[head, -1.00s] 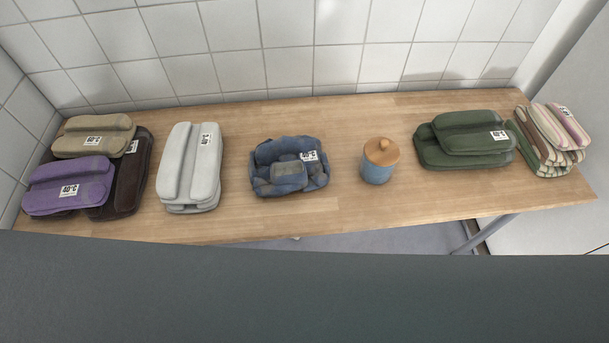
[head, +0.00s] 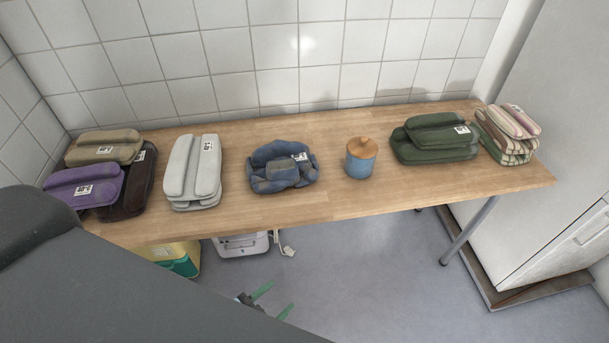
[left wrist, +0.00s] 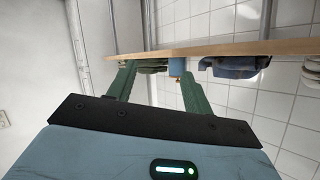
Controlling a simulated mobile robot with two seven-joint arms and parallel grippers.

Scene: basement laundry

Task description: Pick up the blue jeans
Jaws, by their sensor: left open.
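The blue jeans (head: 283,170) lie folded in a rumpled bundle with a white tag, on the middle of the wooden table (head: 330,207). My left gripper (head: 273,302) is low in front of the table, below its front edge and well apart from the jeans. Its green fingers are spread and empty. In the left wrist view, the open left gripper (left wrist: 157,70) points toward the table, and the jeans (left wrist: 235,68) show upside down to the right of the fingers. My right gripper is not in view.
A blue jar with a wooden lid (head: 361,158) stands right of the jeans, and a grey-white folded garment (head: 193,175) lies left. Green garments (head: 433,140) and a striped stack (head: 508,137) are farther right. Purple garments (head: 84,188) lie at the far left.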

